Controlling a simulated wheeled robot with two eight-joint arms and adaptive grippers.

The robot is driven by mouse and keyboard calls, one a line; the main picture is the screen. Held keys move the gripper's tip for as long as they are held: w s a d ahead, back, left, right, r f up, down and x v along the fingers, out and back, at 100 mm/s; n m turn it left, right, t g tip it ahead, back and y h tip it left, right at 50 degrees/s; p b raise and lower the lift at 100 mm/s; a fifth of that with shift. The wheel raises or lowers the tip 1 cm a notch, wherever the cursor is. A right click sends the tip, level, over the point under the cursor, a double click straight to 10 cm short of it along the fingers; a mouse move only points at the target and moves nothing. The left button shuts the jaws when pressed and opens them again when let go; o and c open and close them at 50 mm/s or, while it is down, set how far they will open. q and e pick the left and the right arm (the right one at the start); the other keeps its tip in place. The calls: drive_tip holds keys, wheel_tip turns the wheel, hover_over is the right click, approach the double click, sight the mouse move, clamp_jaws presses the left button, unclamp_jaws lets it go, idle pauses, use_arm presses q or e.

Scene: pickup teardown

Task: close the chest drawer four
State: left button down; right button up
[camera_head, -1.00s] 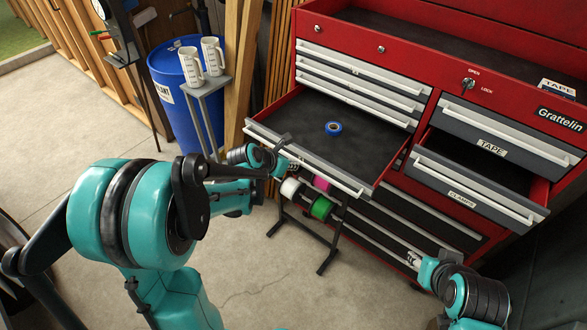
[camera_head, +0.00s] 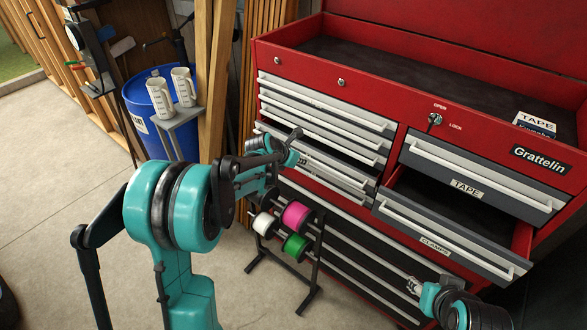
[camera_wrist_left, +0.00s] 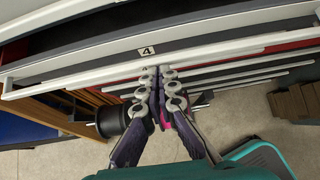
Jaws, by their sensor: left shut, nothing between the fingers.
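Chest drawer four (camera_wrist_left: 110,62), with a "4" label and a long pale handle, fills the upper part of the left wrist view. In the head view, drawer four (camera_head: 345,181) is the lowest of the upper left stack in the red chest. My left gripper (camera_head: 312,163) is shut and empty at the drawer's front. In the wrist view its fingertips (camera_wrist_left: 158,72) are at the handle, seemingly touching it. My right gripper (camera_head: 413,286) is low at the right; its jaw state is unclear.
The clamps drawer (camera_head: 450,238) stands open at the right, below the tape drawer (camera_head: 480,175). A rack with white, pink (camera_head: 296,215) and green (camera_head: 296,246) spools stands below my left gripper.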

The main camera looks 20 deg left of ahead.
sight(312, 153)
use_arm(q)
drive_tip(key=w, duration=0.1)
drive_tip(key=w+d, duration=0.1)
drive_tip(key=w, duration=0.2)
drive_tip(key=shift+d, duration=0.25)
drive_tip(key=shift+w+r, duration=0.15)
drive_tip(key=shift+w, duration=0.1)
